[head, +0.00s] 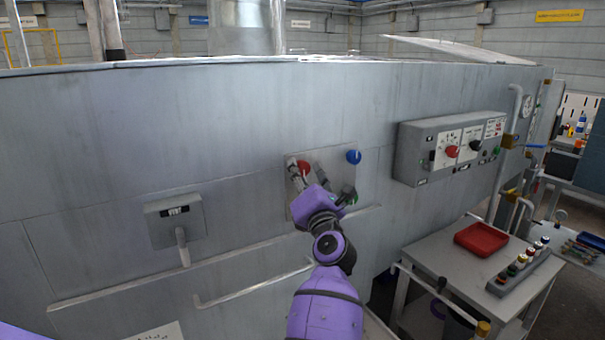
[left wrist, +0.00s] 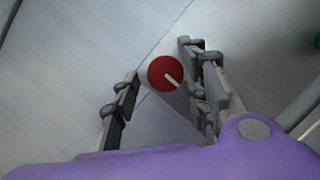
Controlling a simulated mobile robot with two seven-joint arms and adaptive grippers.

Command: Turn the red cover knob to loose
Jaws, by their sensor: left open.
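A red knob (head: 304,166) sits on a square plate on the grey metal wall, at the middle of the head view. In the left wrist view, the round red knob (left wrist: 160,72) bears a white pointer line slanting toward the lower right. My left gripper (head: 304,175) is open, with its fingers on either side of this knob. The wrist view shows the left gripper (left wrist: 159,68) with visible gaps between knob and fingers; I cannot tell how deep the fingers reach. A second red knob (head: 452,151) is on the control box at right. My right gripper is not in view.
A blue knob (head: 353,157) and a partly hidden green knob (head: 352,197) share the plate. The control box (head: 412,152) juts from the wall at right. A cart (head: 440,267) with a red tray (head: 481,239) stands below it. Pipes (head: 250,293) run along the wall low down.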

